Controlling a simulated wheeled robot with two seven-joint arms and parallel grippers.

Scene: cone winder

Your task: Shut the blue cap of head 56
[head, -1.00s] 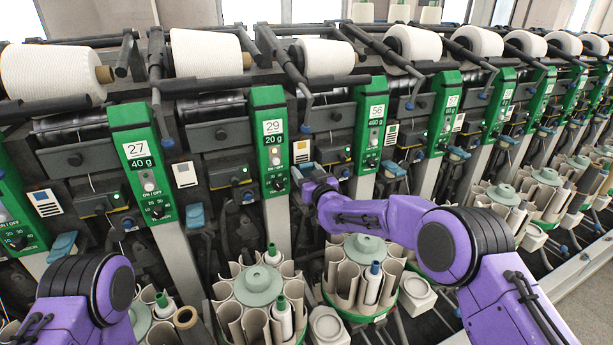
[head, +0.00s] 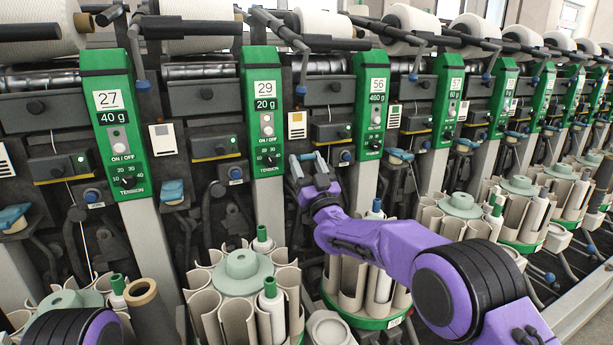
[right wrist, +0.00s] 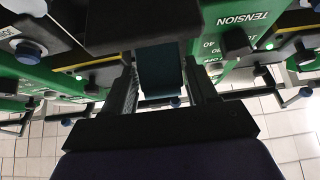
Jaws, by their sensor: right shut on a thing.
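Head 56 has a green panel (head: 376,95) marked 56 and 460 g. My right gripper (head: 309,166) is at the unit just left of this panel, low on the machine front. A bit of the blue cap (head: 307,157) shows at its fingers in the head view; the rest is hidden by the gripper. In the right wrist view, the two dark fingers of my right gripper (right wrist: 162,88) stand on either side of the dark teal-blue cap (right wrist: 160,72), shut on it. Whether the cap is fully down cannot be told. My left gripper is out of view.
Panel 29 (head: 264,110) stands left of the gripper and panel 57 (head: 449,95) right of panel 56. Another blue cap (head: 399,155) sits right of panel 56. A round bobbin magazine (head: 243,290) with several tubes stands below left; another is below my right arm.

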